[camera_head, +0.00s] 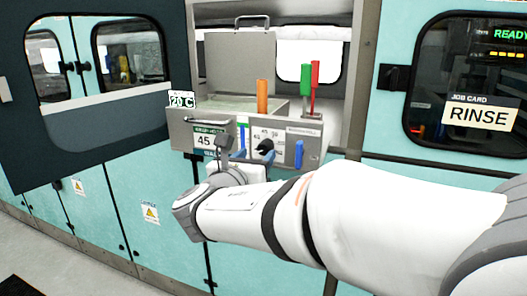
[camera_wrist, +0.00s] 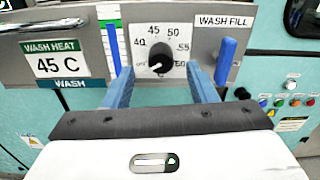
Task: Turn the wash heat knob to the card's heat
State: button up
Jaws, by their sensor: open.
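The wash heat knob (camera_wrist: 160,60) is black and round, on a white dial plate (camera_wrist: 140,28) marked 40, 45, 50, 55 and 60, with a small mark at lower left that looks like OFF. A pale mark on the knob seems to point toward lower left. The knob also shows in the head view (camera_head: 265,146). A card (camera_wrist: 56,64) left of the dial reads WASH HEAT 45 C; it also shows in the head view (camera_head: 206,140). My gripper (camera_wrist: 160,72) is open, its blue fingers on either side of and below the knob in the picture, apparently not touching it.
A blue handle (camera_wrist: 226,60) under the WASH FILL label stands close right of my right finger. A blue-and-green gauge strip (camera_wrist: 113,45) is left of the dial. Orange (camera_head: 262,96), green (camera_head: 306,80) and red (camera_head: 315,75) handles rise above the tank. A job card (camera_head: 479,114) reads RINSE.

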aim_at(263, 150)
jog(key=shift+x, duration=2.35)
jog(key=shift+c, duration=0.2)
jog(key=c, duration=0.9)
jog(key=shift+c, duration=0.2)
jog(key=shift+f+m+b, duration=0.15)
jog(key=shift+m+b, duration=0.15)
jog(key=shift+b, duration=0.15)
